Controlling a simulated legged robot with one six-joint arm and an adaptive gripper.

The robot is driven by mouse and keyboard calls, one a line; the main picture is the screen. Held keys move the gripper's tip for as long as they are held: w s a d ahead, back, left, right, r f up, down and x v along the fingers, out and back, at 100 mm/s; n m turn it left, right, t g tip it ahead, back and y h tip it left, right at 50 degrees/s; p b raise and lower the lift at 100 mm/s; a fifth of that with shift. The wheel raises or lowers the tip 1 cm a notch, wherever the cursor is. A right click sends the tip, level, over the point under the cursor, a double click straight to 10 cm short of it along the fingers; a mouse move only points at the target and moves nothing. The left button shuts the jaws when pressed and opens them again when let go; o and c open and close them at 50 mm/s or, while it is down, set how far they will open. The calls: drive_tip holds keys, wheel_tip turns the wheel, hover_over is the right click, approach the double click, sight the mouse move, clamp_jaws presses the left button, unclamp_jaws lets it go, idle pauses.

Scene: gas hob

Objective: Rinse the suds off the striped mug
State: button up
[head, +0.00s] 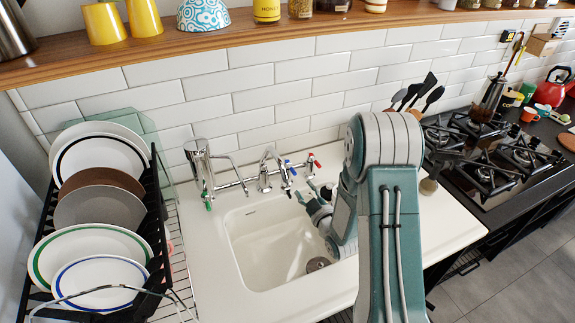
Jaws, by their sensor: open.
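My gripper (314,193) is over the right back part of the white sink (250,240), close to the tap. My own arm covers much of it, and it is open. I cannot make out the striped mug in this view; my arm hides the right side of the sink. The chrome mixer tap (266,172) stands at the sink's back edge. I cannot make out running water. The visible left part of the basin is empty, with a dark drain (317,264) at the bottom right.
A black dish rack (160,225) with several plates stands left of the sink. A chrome dispenser (200,165) stands at the back left. Dark utensils (415,94) rise behind my arm. A gas hob (490,150) is at right. A wooden shelf (230,38) runs above.

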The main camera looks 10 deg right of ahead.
sight(288, 165)
drive_tip(key=x, duration=1)
drive_tip(key=shift+w+d, duration=0.2)
drive_tip(key=shift+w, duration=0.05)
clamp_jaws()
